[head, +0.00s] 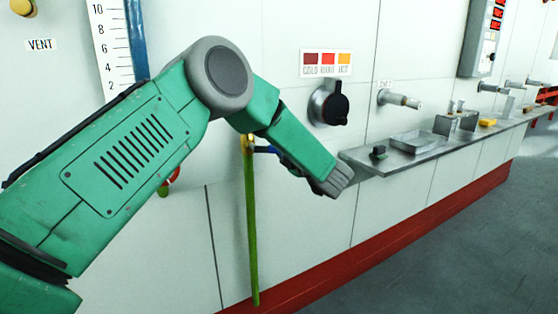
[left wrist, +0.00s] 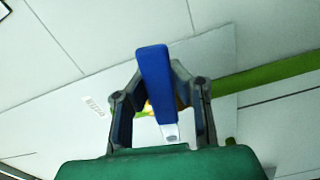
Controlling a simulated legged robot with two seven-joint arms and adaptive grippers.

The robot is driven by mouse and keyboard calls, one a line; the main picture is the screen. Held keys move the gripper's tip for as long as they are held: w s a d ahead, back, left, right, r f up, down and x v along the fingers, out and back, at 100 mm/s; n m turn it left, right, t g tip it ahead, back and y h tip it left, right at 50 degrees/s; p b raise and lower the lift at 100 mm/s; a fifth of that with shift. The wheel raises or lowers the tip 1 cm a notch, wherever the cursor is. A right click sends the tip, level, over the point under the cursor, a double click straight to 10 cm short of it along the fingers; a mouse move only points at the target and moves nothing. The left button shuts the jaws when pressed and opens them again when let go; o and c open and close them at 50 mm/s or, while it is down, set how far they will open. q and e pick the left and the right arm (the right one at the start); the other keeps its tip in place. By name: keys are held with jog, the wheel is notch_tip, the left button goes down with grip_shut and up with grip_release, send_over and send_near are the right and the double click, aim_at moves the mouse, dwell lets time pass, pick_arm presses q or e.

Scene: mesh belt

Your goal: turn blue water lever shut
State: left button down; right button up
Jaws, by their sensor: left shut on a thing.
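The blue water lever (left wrist: 155,85) lies between the fingers of my left gripper (left wrist: 160,98) in the left wrist view. The gripper is shut on it. A small yellow part shows behind the lever. In the head view, a short piece of the blue lever (head: 265,150) shows beside a brass fitting (head: 248,143) on top of a green vertical pipe (head: 252,230). My right gripper is not in view.
A black knob (head: 335,107) sits on the wall under a colour label (head: 326,63). A metal shelf (head: 370,170) with small objects runs along the wall to the right. A red base strip (head: 400,225) borders the grey floor, which is clear.

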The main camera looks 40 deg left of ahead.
pick_arm(q)
jog(key=shift+d+n, duration=0.35)
jog(key=shift+n, duration=0.25)
jog(key=shift+r, duration=0.1)
jog(key=c, duration=1.9)
grip_release()
jog(key=o, duration=0.5)
jog(key=shift+s+d+r, duration=0.1)
jog(key=shift+s+r, duration=0.05)
jog(key=shift+o, duration=0.2)
jog(key=shift+d+r, duration=0.25)
